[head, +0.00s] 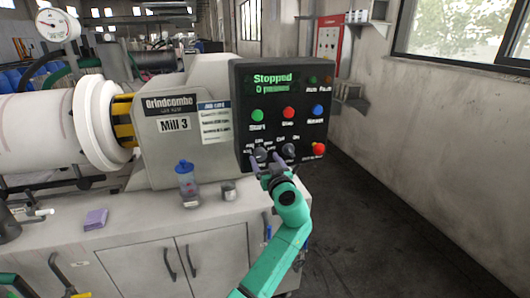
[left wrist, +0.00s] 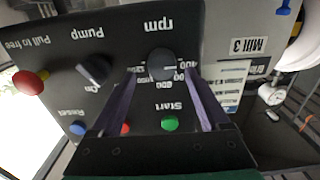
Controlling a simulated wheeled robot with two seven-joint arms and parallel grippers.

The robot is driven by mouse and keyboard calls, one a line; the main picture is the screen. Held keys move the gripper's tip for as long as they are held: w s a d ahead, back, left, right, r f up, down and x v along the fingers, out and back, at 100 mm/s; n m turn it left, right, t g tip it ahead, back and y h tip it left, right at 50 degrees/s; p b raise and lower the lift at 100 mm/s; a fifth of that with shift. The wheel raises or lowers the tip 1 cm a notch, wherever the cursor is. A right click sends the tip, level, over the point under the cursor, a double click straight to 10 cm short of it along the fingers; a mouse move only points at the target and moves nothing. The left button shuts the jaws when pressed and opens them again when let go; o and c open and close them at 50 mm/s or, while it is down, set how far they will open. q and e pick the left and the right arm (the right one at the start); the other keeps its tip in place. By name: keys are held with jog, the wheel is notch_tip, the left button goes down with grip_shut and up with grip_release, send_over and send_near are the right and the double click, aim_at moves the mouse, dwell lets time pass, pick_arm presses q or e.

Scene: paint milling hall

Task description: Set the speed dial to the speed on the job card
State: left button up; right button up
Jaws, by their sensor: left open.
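The dark speed dial (left wrist: 162,66) sits under the upside-down word "rpm" in the left wrist view. Its pale mark points picture-right, towards a label that looks like 400. My left gripper (left wrist: 165,82) is open, its two fingers on either side of the dial; contact is not visible. In the head view my left gripper (head: 268,163) is at the lower control panel (head: 245,100), partly covering the dial (head: 261,154). The job card (head: 215,123) with a blue header is on the mill housing, left of the panel; its text is too small to read. My right gripper is not in view.
The pump knob (head: 289,150) is right of the dial. A red pull knob (head: 319,149) is at the panel's lower right. Green (head: 257,115), red (head: 288,112) and blue (head: 318,110) buttons are above. A blue-topped bottle (head: 187,180) stands on the bench below.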

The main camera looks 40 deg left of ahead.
aim_at(260, 154)
pick_arm(q)
jog(key=shift+x, duration=0.75)
jog(key=shift+a, duration=0.5)
jog(key=shift+d, duration=0.15)
jog(key=shift+c, duration=0.3)
grip_shut()
